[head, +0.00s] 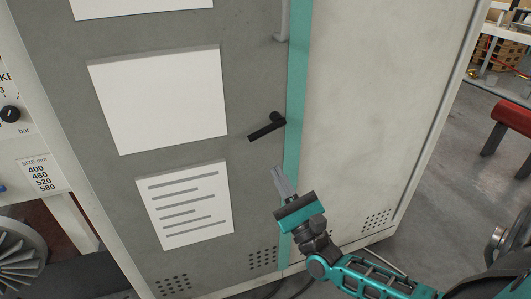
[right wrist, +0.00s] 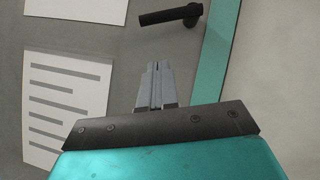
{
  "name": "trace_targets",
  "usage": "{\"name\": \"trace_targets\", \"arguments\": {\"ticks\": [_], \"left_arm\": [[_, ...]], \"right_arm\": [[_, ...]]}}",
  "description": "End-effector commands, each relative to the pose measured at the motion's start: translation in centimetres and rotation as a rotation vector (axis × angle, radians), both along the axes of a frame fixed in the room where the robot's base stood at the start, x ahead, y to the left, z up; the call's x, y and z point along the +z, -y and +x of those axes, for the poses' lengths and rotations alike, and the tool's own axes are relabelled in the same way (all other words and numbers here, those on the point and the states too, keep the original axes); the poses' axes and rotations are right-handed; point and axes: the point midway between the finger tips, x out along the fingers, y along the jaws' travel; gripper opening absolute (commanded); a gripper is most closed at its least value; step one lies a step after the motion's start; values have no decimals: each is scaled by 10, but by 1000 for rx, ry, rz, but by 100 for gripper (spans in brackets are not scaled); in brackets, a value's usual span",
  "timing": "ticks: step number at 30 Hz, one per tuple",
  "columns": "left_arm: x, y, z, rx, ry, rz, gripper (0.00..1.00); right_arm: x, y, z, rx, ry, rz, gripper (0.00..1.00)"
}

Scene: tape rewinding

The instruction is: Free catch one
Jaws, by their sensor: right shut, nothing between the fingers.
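A black lever catch (head: 267,127) sits on the grey cabinet door (head: 255,75), close to the teal vertical strip. Its handle points left and slightly down in the head view. The catch also shows at the top of the right wrist view (right wrist: 172,15). My right gripper (head: 279,172) is shut and empty, just below the catch, with its fingertips pointing up toward it. In the right wrist view a gap shows between the fingertips (right wrist: 157,66) and the lever. My left gripper is in neither view.
White sheets, one with printed lines (head: 186,205), are on the door. A grey vertical handle (head: 282,18) is above the catch. A pale panel (head: 375,100) lies right of the teal strip. A red bench (head: 513,112) stands at far right on open floor.

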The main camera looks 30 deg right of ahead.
Motion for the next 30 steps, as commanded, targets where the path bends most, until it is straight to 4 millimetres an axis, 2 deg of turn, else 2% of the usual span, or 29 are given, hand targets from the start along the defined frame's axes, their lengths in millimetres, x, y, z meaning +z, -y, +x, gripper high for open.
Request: {"name": "trace_targets", "arguments": {"ticks": [4,10,15,25,30], "left_arm": [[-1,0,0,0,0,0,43],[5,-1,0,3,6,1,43],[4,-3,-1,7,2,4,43],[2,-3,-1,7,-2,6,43],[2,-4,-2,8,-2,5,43]], "right_arm": [[18,1,27,-1,4,1,0],[44,-8,33,0,0,1,0],[52,-10,36,-1,-1,-1,0],[53,-11,36,-1,-1,2,0],[65,-18,39,0,27,109,0]]}}
